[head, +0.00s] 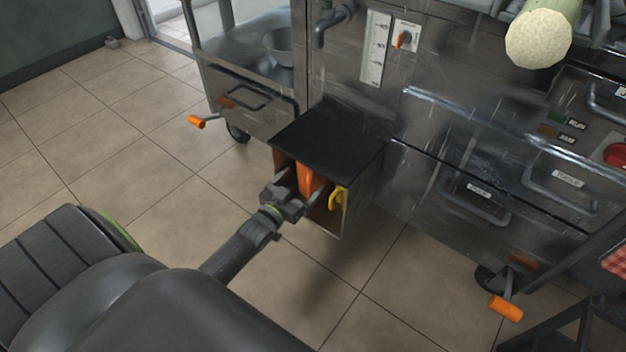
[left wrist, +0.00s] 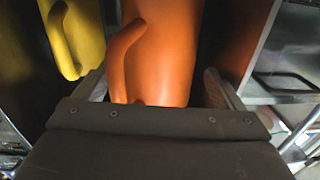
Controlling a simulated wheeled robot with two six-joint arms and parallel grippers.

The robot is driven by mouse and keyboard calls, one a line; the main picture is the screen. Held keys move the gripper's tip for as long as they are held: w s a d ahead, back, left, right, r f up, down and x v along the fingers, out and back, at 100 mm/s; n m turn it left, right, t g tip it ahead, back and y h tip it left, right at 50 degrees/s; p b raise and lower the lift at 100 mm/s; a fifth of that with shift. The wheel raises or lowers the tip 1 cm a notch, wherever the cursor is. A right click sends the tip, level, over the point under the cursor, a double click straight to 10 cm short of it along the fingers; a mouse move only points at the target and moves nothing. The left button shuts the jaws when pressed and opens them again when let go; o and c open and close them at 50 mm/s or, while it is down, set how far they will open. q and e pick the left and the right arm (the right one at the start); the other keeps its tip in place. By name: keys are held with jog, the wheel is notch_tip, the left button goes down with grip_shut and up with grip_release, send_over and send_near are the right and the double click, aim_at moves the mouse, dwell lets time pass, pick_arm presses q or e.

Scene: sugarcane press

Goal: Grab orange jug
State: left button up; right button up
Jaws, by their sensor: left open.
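The orange jug (head: 305,177) stands inside a small open-fronted compartment under a black top. In the left wrist view the jug (left wrist: 168,60) fills the middle, with its curved handle (left wrist: 122,55) facing me. My left gripper (head: 297,188) is at the compartment's opening, right at the jug. In the left wrist view my left gripper (left wrist: 165,92) is open, with one finger on each side of the jug's lower part. I cannot tell whether the fingers touch it. The jug's base is hidden behind the gripper. My right gripper does not show.
A yellow jug (head: 337,197) stands just right of the orange one in the same compartment; it also shows in the left wrist view (left wrist: 78,35). The black top (head: 330,138) overhangs both. A steel machine (head: 450,130) stands to the right. Tiled floor is clear at left.

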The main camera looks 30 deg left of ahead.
aim_at(304, 179)
pick_arm(q)
jog(key=shift+w+b, duration=0.55)
jog(key=shift+w, duration=1.05)
jog(key=c, duration=0.7)
jog(key=shift+r, duration=0.15)
